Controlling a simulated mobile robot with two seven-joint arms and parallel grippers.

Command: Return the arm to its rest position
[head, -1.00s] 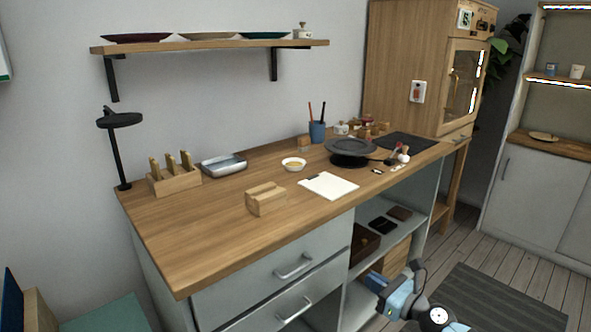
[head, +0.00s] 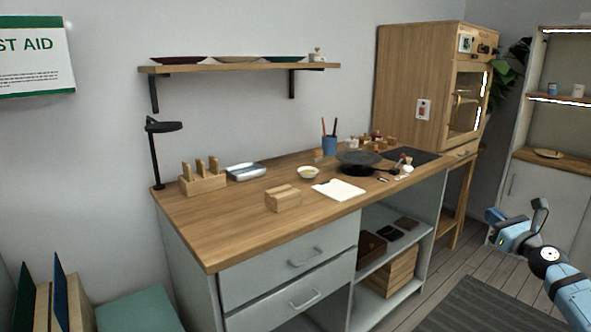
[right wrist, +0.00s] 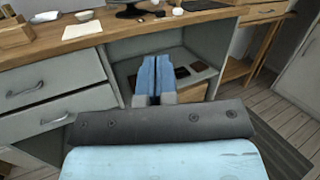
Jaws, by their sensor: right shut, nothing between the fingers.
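My right gripper (head: 492,222) is at the right of the head view, above the floor and to the right of the workbench. In the right wrist view its two blue fingers (right wrist: 155,80) are together with nothing between them. They show in front of the bench's open shelves and touch nothing that I can see. My left gripper is not in the head view.
The wooden workbench (head: 232,230) with grey drawers stands in the middle. A grey cabinet (head: 540,205) is at the right. Floor with a dark mat (head: 465,305) lies between.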

